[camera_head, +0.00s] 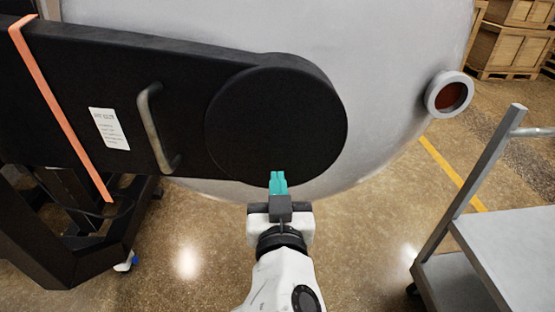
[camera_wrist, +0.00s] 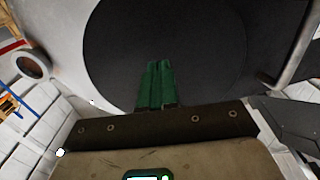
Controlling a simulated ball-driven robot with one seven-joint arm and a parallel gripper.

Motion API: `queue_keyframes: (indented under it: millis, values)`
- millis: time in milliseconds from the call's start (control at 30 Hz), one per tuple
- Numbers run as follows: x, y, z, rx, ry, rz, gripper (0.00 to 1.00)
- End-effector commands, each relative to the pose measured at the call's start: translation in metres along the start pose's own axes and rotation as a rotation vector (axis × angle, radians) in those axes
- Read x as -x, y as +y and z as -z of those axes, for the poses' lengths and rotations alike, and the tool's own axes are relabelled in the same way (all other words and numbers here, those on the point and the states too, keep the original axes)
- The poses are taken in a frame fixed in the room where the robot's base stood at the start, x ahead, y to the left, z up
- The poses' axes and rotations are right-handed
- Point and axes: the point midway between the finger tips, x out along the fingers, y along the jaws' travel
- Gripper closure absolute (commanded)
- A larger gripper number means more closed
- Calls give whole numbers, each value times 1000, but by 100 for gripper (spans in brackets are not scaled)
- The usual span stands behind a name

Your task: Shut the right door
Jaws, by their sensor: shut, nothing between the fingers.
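A large pale grey domed shell (camera_head: 390,60), seemingly the door, fills the top of the head view. A black arm (camera_head: 60,80) runs across it from the left and ends in a round black disc (camera_head: 275,115). A grey bar handle (camera_head: 152,130) is fixed on the arm, left of the disc. It also shows at the right of the wrist view (camera_wrist: 298,50). My gripper (camera_head: 278,180), with green fingers, is shut and empty at the disc's lower edge. In the wrist view the fingers (camera_wrist: 155,72) point at the disc; I cannot tell whether they touch it.
A round port with a red centre (camera_head: 449,95) sticks out of the shell at the right. A grey cart (camera_head: 515,240) stands at the lower right. A black wheeled frame (camera_head: 75,255) stands at the lower left. Wooden crates (camera_head: 510,45) are at the back right. Floor is clear between cart and frame.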

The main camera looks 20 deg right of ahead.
Motion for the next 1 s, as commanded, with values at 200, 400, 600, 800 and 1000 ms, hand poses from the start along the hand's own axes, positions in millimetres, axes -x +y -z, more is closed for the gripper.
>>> queue_keyframes:
  millis: [200, 400, 600, 800, 1000]
  values:
    - [-34, 1, 3, 1, -1, -2, 100]
    - [-48, 1, 0, 1, -2, -2, 100]
    - [-50, 1, -1, 0, -1, -1, 100]
    - [-50, 1, -1, 0, -1, -1, 100]
    - [-63, 10, 0, -1, 1, -5, 100]
